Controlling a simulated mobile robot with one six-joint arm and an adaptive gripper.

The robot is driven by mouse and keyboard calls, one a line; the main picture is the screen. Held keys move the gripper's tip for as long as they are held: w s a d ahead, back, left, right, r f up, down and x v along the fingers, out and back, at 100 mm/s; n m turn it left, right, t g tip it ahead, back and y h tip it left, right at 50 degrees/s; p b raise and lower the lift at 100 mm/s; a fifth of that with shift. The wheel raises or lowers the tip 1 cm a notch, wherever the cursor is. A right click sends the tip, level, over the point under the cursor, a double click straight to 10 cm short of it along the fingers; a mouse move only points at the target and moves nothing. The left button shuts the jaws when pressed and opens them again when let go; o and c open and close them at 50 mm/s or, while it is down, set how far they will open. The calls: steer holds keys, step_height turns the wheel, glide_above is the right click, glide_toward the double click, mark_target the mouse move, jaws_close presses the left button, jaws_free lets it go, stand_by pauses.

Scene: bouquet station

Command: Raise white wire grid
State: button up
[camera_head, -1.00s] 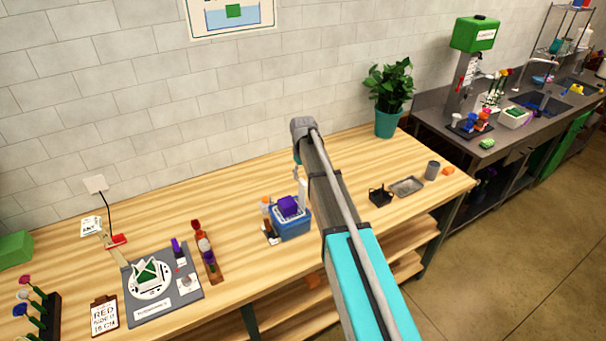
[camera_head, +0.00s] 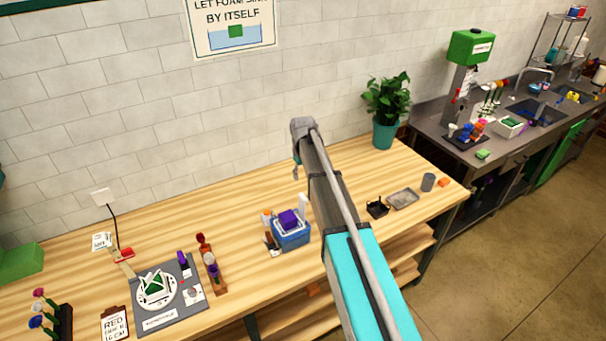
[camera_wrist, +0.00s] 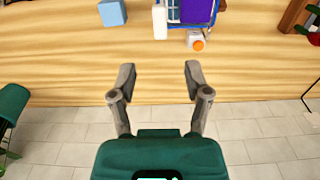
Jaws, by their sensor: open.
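A blue container (camera_head: 291,237) stands on the wooden table, with a purple block (camera_head: 289,219) at its top. Pale edging shows around the block; this may be the white wire grid, but it is too small to tell. In the wrist view, the purple block (camera_wrist: 197,10) and blue container edge are cut off at the top. My gripper (camera_wrist: 159,76) is open and empty, its two fingers apart, below the container in that picture and not touching it. In the head view my arm hides most of the gripper.
A white upright item (camera_wrist: 160,22) and a blue cube (camera_wrist: 112,12) are near the container. A grey mat (camera_head: 190,311) with a white round piece and a bottle rack (camera_head: 212,272) lie left. A black caddy (camera_head: 377,208), metal tray (camera_head: 403,198) and potted plant (camera_head: 385,99) are right.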

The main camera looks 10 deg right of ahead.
steer(key=s+f+m+b, duration=0.1)
steer(key=s+f+b, duration=0.9)
steer(key=s, duration=0.4)
steer(key=s+f+m+b, duration=0.2)
steer(key=s+f+b, duration=0.7)
steer(key=s, duration=0.6)
steer(key=shift+f+m+b, duration=0.3)
steer(key=shift+f+b, duration=0.1)
steer(key=shift+b, duration=0.15)
stand_by(2.3)
